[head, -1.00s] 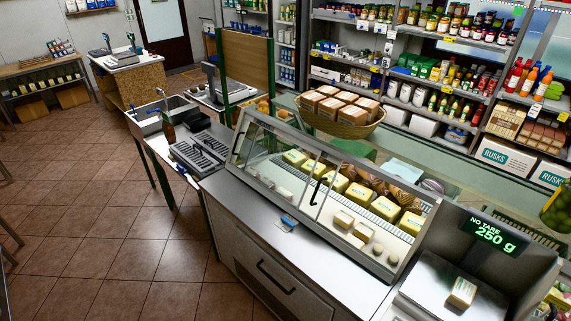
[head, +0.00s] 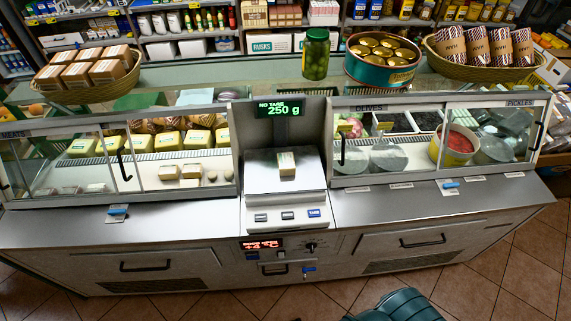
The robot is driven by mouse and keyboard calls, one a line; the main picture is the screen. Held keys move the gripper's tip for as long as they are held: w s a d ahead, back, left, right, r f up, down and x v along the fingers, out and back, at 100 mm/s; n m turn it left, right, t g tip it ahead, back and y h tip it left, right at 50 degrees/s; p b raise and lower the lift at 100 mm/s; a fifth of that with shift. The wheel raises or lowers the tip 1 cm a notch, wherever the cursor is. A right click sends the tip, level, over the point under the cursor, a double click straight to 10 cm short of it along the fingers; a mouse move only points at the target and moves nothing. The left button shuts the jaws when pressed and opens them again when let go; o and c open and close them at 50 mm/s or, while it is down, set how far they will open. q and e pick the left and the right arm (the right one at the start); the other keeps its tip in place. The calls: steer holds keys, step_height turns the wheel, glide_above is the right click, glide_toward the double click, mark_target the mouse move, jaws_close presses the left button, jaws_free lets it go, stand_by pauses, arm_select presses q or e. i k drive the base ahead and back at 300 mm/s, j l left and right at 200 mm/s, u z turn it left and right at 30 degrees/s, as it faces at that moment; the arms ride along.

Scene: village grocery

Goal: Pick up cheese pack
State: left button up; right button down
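A small pale-yellow cheese pack (head: 286,163) sits on the steel plate of the weighing scale (head: 262,178) in the middle of the counter. The scale's display (head: 279,108) reads "NO TARE 250 g". More yellow cheese packs (head: 167,141) stand in a row inside the left glass case (head: 60,188), with smaller pale blocks (head: 180,172) in front of them. Neither of my grippers can be made out in the head view.
Glass cases flank the scale; the right one (head: 345,180) holds tubs. A jar of green olives (head: 316,55), a large round tin (head: 383,60) and baskets (head: 85,85) stand on the glass top behind. The steel front ledge (head: 175,228) is mostly clear.

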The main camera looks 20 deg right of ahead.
mark_target(287, 166)
steer(key=z, duration=1.15)
